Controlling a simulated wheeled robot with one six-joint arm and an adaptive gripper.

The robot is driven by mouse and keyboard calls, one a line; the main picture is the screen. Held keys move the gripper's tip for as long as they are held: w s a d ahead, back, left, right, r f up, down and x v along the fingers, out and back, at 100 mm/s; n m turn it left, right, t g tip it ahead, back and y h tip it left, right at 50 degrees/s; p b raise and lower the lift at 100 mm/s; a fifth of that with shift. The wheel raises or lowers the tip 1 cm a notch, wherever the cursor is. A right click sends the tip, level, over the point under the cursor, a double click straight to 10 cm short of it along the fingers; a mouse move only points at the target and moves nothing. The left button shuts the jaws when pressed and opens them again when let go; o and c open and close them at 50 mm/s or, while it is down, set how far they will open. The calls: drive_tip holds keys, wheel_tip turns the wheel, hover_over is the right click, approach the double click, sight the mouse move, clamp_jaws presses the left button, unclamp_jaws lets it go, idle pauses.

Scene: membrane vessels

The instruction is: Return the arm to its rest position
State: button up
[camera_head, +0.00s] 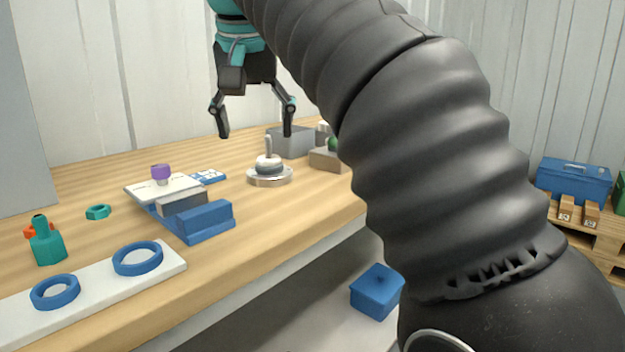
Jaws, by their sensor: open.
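My gripper (256,131) hangs open and empty in the upper middle of the head view. Its fingers point down and stand apart, above the wooden workbench (300,232). My arm, in a black ribbed sleeve, runs from the gripper across the right half of the view and hides part of the bench's right end. Below the gripper stands a round metal piece with an upright pin (269,172). The fingertips appear above and apart from it.
A blue fixture (205,222) with a white plate and purple knob sits mid-bench. A white board (100,290) with two blue rings lies at front left, near a teal bottle (47,245). Grey blocks (290,142) stand behind. A blue box (377,291) sits below the bench.

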drive_tip(key=s+d+f, duration=0.4)
drive_tip(key=d+f, duration=0.7)
drive_tip(key=d, duration=0.4)
drive_tip(key=s+d+f, duration=0.3)
drive_tip(key=s+f, duration=0.1)
drive_tip(key=f, duration=0.3)
drive_tip(key=s+d+f, duration=0.3)
drive_tip(key=s+f, duration=0.2)
drive_tip(key=f, duration=0.3)
drive_tip(key=s+d+f+t, duration=0.1)
drive_tip(key=s+d+f, duration=0.2)
drive_tip(key=f, duration=0.4)
drive_tip(key=shift+s+f+m, duration=0.3)
drive_tip(key=shift+s+f, duration=0.05)
drive_tip(key=shift+s, duration=0.3)
